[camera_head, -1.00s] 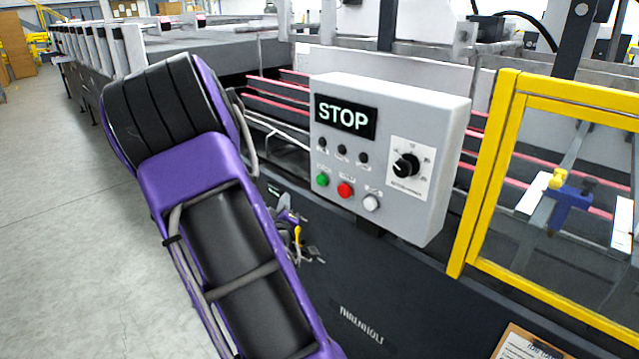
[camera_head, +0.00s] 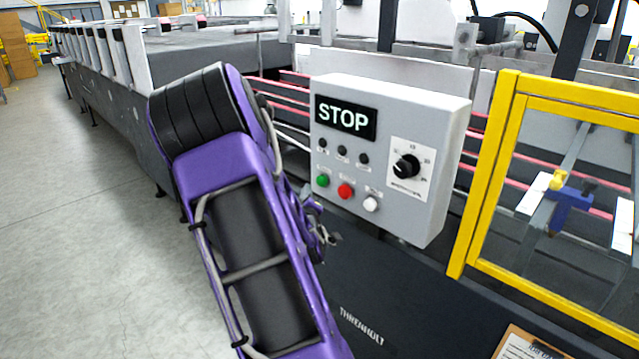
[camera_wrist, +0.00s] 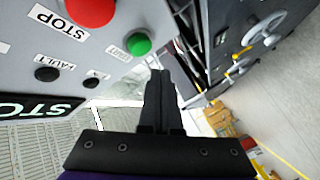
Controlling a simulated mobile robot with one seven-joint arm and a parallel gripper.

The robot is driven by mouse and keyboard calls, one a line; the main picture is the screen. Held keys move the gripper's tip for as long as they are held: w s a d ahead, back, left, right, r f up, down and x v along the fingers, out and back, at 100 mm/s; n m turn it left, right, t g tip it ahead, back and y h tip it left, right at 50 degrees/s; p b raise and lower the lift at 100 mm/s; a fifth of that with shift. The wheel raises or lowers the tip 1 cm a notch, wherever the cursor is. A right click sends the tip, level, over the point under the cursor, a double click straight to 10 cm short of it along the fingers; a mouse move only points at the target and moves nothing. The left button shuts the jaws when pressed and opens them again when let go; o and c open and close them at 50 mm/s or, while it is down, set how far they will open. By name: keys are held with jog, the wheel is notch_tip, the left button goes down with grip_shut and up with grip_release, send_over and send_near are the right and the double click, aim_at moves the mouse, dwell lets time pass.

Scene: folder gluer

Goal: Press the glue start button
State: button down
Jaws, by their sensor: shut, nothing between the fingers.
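A light grey control box (camera_head: 434,155) is mounted on the machine, with a display reading STOP (camera_head: 345,117). Along its lower front are a green button (camera_head: 323,180), a red button (camera_head: 345,190) and a white button (camera_head: 370,203). In the head view the gripper is mostly hidden behind my arm.
A rotary knob (camera_head: 405,166) and several small dark lamps sit on the same box. A yellow-framed guard (camera_head: 487,175) stands to its right. A clipboard (camera_head: 527,345) is at the lower right. Open floor (camera_head: 80,220) lies to the left.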

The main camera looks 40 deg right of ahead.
jog(key=shift+d, duration=0.85)
jog(key=shift+d+f+b, duration=0.1)
jog(key=shift+b, duration=0.2)
dwell(1.2)
jog(key=shift+w+d, duration=0.1)
jog(key=shift+d, duration=0.25)
jog(key=shift+d+b, duration=0.5)
dwell(0.7)
jog(key=shift+a, duration=0.9)
jog(key=shift+s+a+b, duration=0.15)
jog(key=shift+a+b, duration=0.05)
jog(key=shift+a, duration=1.1)
jog(key=shift+s+a+b, duration=0.1)
jog(key=shift+a+b, duration=0.05)
jog(key=shift+a, duration=1.1)
jog(key=shift+w, duration=0.1)
